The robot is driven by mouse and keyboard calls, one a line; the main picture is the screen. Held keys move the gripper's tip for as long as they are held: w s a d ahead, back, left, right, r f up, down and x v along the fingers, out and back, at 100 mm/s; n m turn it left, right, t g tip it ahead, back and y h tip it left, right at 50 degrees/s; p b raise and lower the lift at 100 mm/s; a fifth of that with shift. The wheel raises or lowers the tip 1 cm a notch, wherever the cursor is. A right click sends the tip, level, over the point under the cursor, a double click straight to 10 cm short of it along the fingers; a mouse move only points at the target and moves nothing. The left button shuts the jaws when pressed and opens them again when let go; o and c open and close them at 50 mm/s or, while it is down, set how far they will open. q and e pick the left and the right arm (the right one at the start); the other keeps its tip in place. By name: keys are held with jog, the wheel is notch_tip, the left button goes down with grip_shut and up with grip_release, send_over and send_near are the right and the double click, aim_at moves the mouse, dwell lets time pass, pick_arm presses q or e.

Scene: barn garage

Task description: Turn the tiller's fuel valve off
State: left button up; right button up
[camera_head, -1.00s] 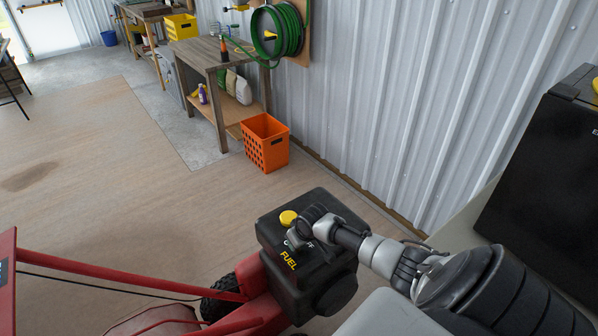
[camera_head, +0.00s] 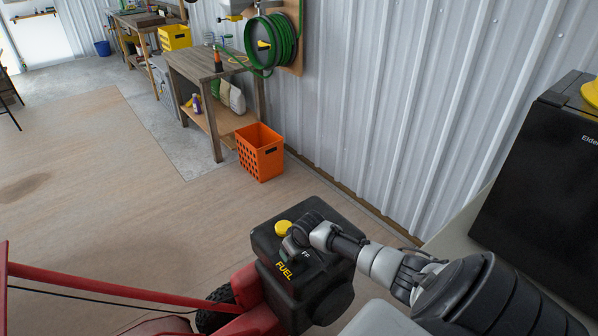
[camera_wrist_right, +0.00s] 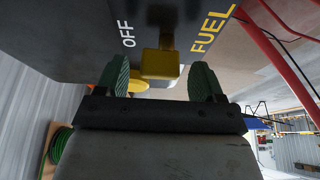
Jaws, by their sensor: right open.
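The tiller's black engine housing (camera_head: 325,283) stands at the lower centre of the head view, marked FUEL in yellow and OFF in white. A round yellow cap (camera_head: 283,228) is on its top. My right gripper (camera_head: 291,246) is at the housing and hides part of the OFF mark and the valve in that view. In the right wrist view the yellow valve lever (camera_wrist_right: 160,63) lies between the green fingertips of my open right gripper (camera_wrist_right: 159,80), with gaps on both sides. OFF is left of the lever, FUEL right. My left gripper is not in view.
Red tiller handlebars (camera_head: 120,287) run left from the engine. An orange crate (camera_head: 261,152) stands on the floor beyond, beside a wooden workbench (camera_head: 214,115). A green hose reel (camera_head: 271,44) hangs on the metal wall. A black box (camera_head: 540,180) is at the right.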

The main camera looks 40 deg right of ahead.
jog(key=v, duration=0.9)
jog(key=shift+s+r+p, duration=0.15)
jog(key=shift+r+p, duration=0.25)
